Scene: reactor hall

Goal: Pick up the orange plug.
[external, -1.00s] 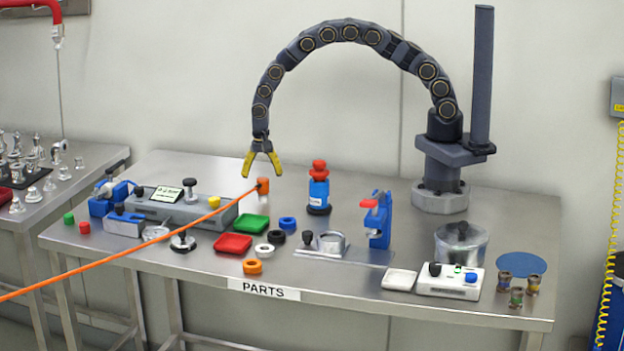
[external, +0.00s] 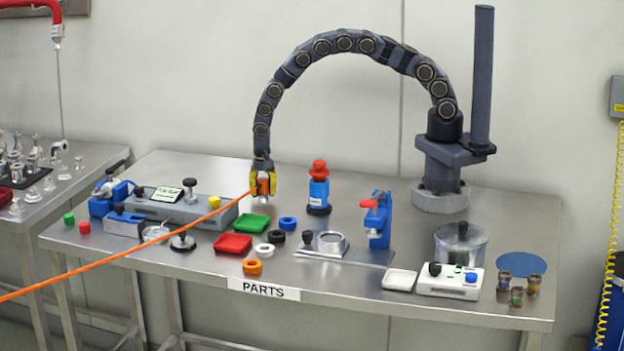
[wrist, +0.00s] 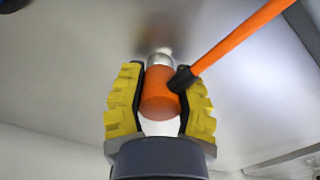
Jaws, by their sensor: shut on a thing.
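The orange plug (external: 263,184) is between the yellow fingers of my gripper (external: 263,187) in the external view, above the back left part of the table. My gripper is shut on it. In the wrist view the plug (wrist: 160,95) is a short orange cylinder with a silvery end, and the fingers of my gripper (wrist: 160,103) press on it from both sides. An orange cable (wrist: 235,45) leaves the plug's side through a dark collar. In the external view the cable (external: 130,247) runs off to the lower left. I cannot tell whether the plug touches the table.
A grey instrument box (external: 170,206) stands left of the gripper. A green tray (external: 252,223) and a red tray (external: 233,243) lie in front. A blue bottle with a red top (external: 319,190) stands to the right. The table's back edge area is clear.

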